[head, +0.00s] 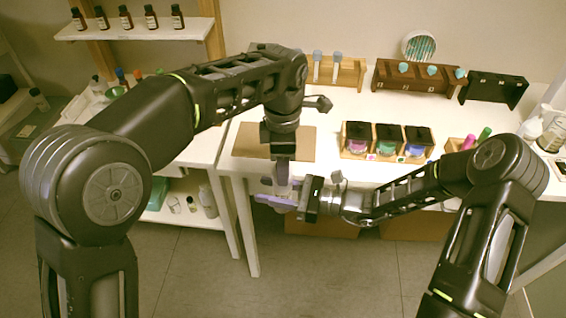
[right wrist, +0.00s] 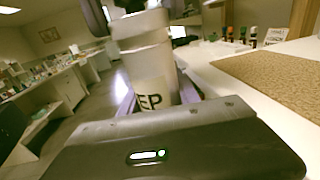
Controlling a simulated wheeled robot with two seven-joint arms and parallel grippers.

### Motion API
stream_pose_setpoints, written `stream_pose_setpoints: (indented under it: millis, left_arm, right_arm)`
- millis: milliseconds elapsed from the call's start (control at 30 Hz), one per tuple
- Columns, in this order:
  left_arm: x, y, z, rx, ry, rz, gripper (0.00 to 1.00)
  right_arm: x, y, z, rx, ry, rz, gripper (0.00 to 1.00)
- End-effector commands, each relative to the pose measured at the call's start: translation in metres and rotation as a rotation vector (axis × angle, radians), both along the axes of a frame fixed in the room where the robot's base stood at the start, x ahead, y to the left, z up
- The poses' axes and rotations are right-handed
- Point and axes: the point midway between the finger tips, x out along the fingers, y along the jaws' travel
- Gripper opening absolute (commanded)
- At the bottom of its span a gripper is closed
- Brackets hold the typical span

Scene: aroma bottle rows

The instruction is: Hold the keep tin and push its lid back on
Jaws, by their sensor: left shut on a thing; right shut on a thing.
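The keep tin (right wrist: 152,75) is a pale cylinder, upright in the right wrist view, with a label on which "EP" can be read. My right gripper (head: 274,200), with purple fingers, is shut around its lower part and holds it in front of the table edge. The pale lid (right wrist: 140,24) is at the tin's top, with a seam below it; I cannot tell whether it is fully seated. My left gripper (head: 283,175) points down from above and is shut on the lid. In the head view the grippers largely hide tin and lid.
A brown mat (head: 245,141) lies on the white table (head: 330,110) just behind the grippers. Wooden boxes with coloured jars (head: 388,140) stand to the right, near my right forearm. Racks (head: 420,78) line the back. Open floor lies in front.

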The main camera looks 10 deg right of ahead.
Motion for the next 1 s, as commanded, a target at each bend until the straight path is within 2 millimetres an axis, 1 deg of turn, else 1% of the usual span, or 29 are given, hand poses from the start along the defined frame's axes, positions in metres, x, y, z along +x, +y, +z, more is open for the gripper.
stream_pose_setpoints:
  millis: [367, 400, 700, 1000]
  left_arm:
    - [-0.0001, 0.0001, -0.0079, 0.001, 0.001, -0.001, 0.06]
    - [-0.0001, 0.0001, -0.0083, 0.000, 0.000, -0.001, 0.44]
    - [0.0000, 0.0000, -0.0079, 0.000, 0.000, -0.001, 0.69]
    - [0.0001, 0.0000, -0.0078, 0.000, 0.000, -0.001, 0.69]
  right_arm:
    - [0.0000, 0.0001, 0.0003, 0.001, 0.000, 0.000, 0.00]
    - [0.0000, 0.0001, 0.0003, 0.001, 0.000, 0.000, 0.00]
    - [0.0000, 0.0001, 0.0003, 0.001, 0.000, 0.000, 0.00]
    - [0.0000, 0.0001, 0.0003, 0.001, 0.000, 0.000, 0.00]
